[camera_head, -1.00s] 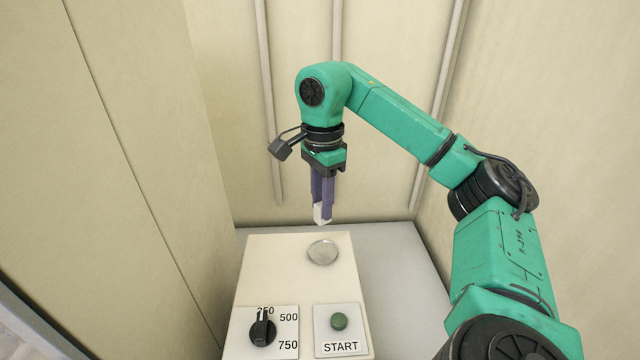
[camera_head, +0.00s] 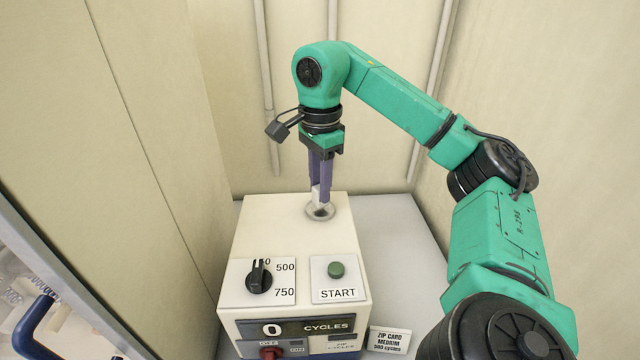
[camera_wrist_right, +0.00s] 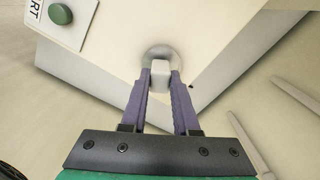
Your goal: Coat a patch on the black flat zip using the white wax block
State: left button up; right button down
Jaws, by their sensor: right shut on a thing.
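My right gripper (camera_head: 319,188) points straight down and is shut on the white wax block (camera_head: 315,197). The block also shows between the purple fingertips in the right wrist view (camera_wrist_right: 160,74). It is over the small round metal dish (camera_head: 326,213) on top of the cream machine; I cannot tell whether it touches the dish. The black flat zip is not visible in these frames. My left gripper is not in view.
The cream machine (camera_head: 285,215) carries a black dial (camera_head: 259,277), a green START button (camera_head: 336,269), a CYCLES display (camera_head: 273,329) and a red switch (camera_head: 271,352). A ZIP CARD label (camera_head: 389,340) stands at its right. A blue handle (camera_head: 34,326) is at lower left.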

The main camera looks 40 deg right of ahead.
jog(key=shift+w+d+f, duration=0.15)
dwell(0.3)
jog(key=shift+f+b, duration=0.3)
dwell(1.0)
notch_tip(320, 180, up, 7)
jog(key=p, duration=0.7)
dwell(0.5)
